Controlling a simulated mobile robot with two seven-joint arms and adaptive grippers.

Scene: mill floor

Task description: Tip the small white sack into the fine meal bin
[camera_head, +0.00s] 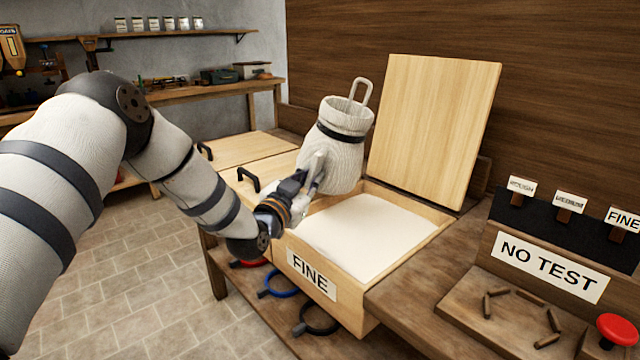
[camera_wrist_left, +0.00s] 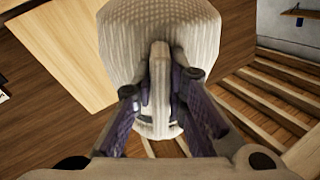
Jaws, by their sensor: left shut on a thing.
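The small white sack (camera_head: 335,157) is in the head view, over the left back part of the fine meal bin (camera_head: 345,306). It is nearly upright, leaning slightly to the right, with its open mouth up, a dark band below the mouth and a loop above. My left gripper (camera_head: 312,178) is shut on the sack's near side. In the left wrist view the sack (camera_wrist_left: 160,35) is between the fingers of my left gripper (camera_wrist_left: 160,110). The bin is labelled FINE, its lid (camera_head: 435,125) stands open, and pale meal (camera_head: 365,235) fills it. My right gripper is not in view.
Closed bins with black handles (camera_head: 247,180) lie to the left. A NO TEST sign (camera_head: 550,265), small label cards and a red button (camera_head: 617,330) are at the right. Shelves line the back wall.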

